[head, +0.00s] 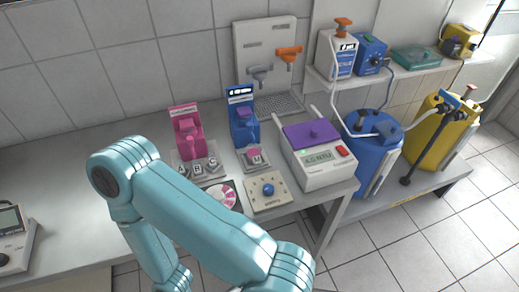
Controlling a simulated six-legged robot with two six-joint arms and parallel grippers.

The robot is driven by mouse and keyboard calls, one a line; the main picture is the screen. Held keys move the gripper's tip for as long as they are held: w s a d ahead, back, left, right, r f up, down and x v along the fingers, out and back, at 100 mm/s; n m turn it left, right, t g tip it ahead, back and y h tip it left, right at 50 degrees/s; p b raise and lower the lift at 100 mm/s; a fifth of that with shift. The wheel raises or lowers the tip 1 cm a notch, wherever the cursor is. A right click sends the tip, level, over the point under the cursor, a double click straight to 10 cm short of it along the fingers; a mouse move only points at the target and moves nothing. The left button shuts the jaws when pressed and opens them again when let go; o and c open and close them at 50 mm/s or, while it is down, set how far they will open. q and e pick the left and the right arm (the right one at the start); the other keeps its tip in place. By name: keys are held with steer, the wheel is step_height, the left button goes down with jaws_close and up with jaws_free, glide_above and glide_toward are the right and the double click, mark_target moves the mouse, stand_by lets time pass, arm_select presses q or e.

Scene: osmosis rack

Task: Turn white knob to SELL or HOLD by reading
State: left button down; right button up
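A pink-and-white round dial (225,194) lies on the bench, partly hidden behind my teal arm. I cannot make out a separate white knob or any SELL or HOLD lettering. A white meter (322,172) with a purple lid stands to the right. Its small display (319,158) shows characters too small to read surely. A cream plate (278,203) with a blue knob (268,188) lies between them. A teal arm of mine crosses the lower middle, bent at its elbow. Neither gripper shows in the picture.
Pink (187,135) and blue (243,126) stands are at the bench back. A device with a display (10,219) sits at far left. Blue (370,155) and yellow (432,140) drums stand at right under a shelf.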

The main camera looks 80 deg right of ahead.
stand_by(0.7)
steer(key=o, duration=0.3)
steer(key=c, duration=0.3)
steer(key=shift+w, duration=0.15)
